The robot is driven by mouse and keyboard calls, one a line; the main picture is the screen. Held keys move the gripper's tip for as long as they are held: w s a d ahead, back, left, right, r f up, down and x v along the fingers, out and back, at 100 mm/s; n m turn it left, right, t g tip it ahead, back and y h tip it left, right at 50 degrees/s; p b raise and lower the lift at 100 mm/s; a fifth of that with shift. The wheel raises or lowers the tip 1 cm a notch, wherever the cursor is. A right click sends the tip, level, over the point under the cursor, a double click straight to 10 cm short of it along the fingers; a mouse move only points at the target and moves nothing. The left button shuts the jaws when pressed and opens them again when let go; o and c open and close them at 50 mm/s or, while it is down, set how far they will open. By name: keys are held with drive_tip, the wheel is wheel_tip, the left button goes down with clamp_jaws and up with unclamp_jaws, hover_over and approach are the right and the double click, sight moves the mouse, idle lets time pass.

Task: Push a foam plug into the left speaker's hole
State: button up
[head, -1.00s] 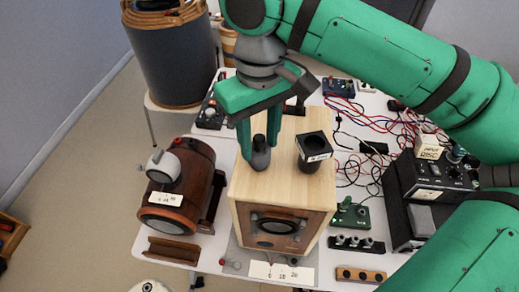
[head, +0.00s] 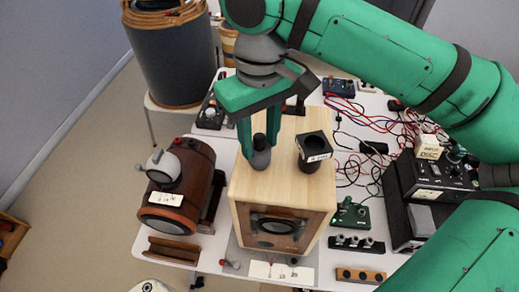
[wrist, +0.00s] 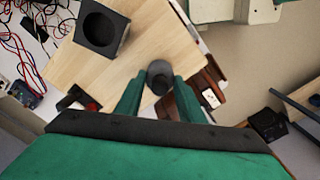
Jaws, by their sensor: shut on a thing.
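My gripper (head: 258,134) points down over the top of the light wooden speaker box (head: 245,185). Its fingers are shut on a dark grey, rounded plug (head: 261,158), which stands upright at or just above the box top. In the wrist view the plug (wrist: 159,76) sits between the two green fingertips. The front of the box has a dark round driver (head: 277,226) and a small dark oval opening (head: 266,244). I cannot tell whether a hole lies under the plug. A brown wooden barrel-shaped unit (head: 195,175) stands to the left of the box.
Red and blue cables (head: 350,110) and a black control unit (head: 432,180) lie to the right. A dark cylinder (head: 172,60) stands on a stool at the back left.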

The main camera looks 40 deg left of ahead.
drive_tip(key=shift+r, duration=2.4)
